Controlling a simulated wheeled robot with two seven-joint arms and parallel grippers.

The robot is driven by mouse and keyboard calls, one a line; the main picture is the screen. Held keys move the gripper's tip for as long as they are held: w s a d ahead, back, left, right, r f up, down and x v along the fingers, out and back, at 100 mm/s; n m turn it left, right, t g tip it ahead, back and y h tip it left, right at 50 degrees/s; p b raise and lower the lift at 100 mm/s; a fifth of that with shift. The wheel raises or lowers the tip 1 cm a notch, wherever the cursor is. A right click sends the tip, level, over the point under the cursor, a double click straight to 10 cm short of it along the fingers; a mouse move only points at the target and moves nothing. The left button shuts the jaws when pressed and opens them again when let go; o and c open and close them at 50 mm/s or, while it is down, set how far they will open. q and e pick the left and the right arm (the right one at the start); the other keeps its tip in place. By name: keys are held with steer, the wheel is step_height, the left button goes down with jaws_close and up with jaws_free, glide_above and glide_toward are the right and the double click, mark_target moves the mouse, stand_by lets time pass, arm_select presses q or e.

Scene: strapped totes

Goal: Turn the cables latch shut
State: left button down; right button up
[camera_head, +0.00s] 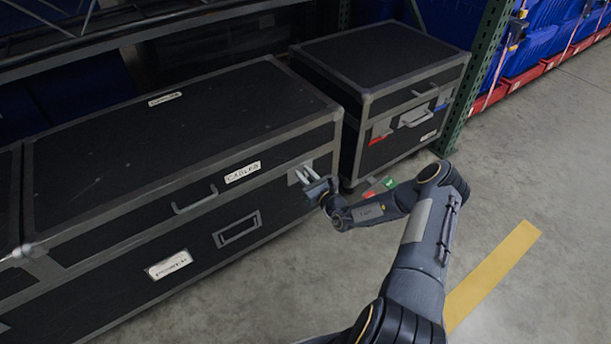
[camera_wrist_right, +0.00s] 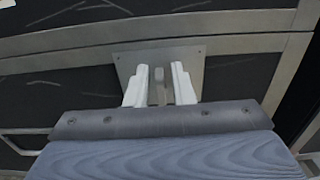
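The black case labelled CABLES (camera_head: 242,172) stands at left with grey metal edging and its lid down. Its latch, a small grey tab on a square metal plate, is at the right end of the front. The plate (camera_wrist_right: 190,62) and the tab (camera_wrist_right: 158,88) show in the right wrist view, the tab pointing along the fingers' gap. My right gripper (camera_head: 308,174) is at this plate. In the right wrist view its white fingers (camera_wrist_right: 160,84) stand apart on either side of the tab, with a narrow gap visible. My left gripper is not in view.
A POWER label (camera_head: 168,264) and a pull handle (camera_head: 195,200) are on the front. A second black case (camera_head: 400,60) with red and grey latch parts stands to the right. A green rack post (camera_head: 480,75) is beside it. The floor (camera_head: 520,190) at right is clear.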

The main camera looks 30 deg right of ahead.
jaws_close()
steer(key=shift+m, duration=0.3)
steer(key=m, duration=0.1)
steer(key=m+p, duration=0.1)
steer(key=shift+d+m, duration=0.25)
steer(key=shift+m, duration=0.05)
steer(key=m, duration=0.3)
steer(key=m+p, duration=0.1)
steer(key=shift+d+f, duration=0.25)
steer(key=shift+d, duration=0.1)
steer(key=m, duration=0.3)
steer(key=f+m, duration=0.1)
steer(key=m, duration=0.6)
steer(key=shift+d+f+m+b, duration=0.2)
steer(key=shift+d+m+b, duration=0.1)
steer(key=shift+b, duration=0.1)
